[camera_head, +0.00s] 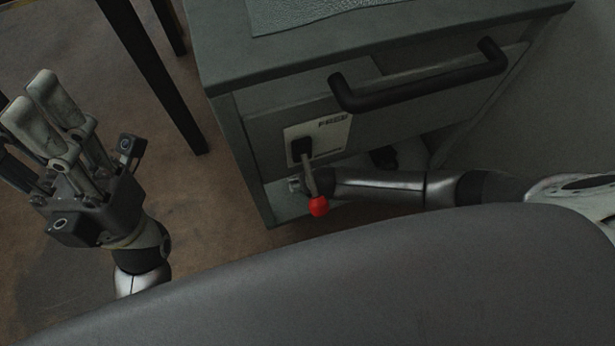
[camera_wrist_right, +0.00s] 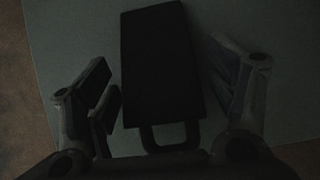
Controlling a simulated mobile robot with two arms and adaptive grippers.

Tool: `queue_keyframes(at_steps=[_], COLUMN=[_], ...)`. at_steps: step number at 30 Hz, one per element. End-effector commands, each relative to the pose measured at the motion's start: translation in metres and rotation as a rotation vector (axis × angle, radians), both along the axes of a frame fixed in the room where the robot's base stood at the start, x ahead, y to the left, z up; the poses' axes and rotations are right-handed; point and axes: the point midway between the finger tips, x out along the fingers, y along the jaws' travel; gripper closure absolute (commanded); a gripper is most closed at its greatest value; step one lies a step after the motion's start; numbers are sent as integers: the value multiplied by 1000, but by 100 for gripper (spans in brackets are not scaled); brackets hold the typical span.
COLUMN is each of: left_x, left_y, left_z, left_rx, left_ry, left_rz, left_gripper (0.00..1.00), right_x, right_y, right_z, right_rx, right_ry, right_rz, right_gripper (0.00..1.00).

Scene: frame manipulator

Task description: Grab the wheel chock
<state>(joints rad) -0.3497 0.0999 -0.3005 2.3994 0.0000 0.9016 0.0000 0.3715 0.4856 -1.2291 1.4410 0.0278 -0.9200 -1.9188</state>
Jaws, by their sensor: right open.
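The wheel chock (camera_wrist_right: 162,65) shows in the right wrist view as a dark block with a loop handle at its near end, lying on a grey-green surface. My right gripper (camera_wrist_right: 165,95) is open, with one finger on each side of the block and a gap to each. In the head view my right arm reaches to the low opening of the cabinet, where a dark shape (camera_head: 384,157) shows; I cannot tell whether it is the chock. My left gripper (camera_head: 30,93) is raised at the left, empty, its fingers close together.
A grey-green cabinet (camera_head: 235,150) has a drawer with a black bar handle (camera_head: 420,85). A labelled plate (camera_head: 318,140) and a red knob (camera_head: 318,206) on a short stem are at its front. A dark table leg (camera_head: 155,75) stands left of it. Brown floor is open between.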

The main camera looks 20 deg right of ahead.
Motion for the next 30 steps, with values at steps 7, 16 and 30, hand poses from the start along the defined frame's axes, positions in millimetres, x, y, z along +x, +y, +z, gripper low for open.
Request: queue_keyframes(at_steps=[7,16,30], left_x=[0,0,0], left_y=[0,0,0], left_z=[-2,-2,-2], left_rx=[0,1,1], left_ry=[1,2,3], left_rz=[0,0,0], left_gripper=[59,59,59], right_x=[2,2,2], right_y=[0,0,0], right_z=[-1,-1,0], right_rx=[0,1,1], right_ry=[-2,-2,-3], right_rz=[0,-1,0], right_gripper=[21,54,80])
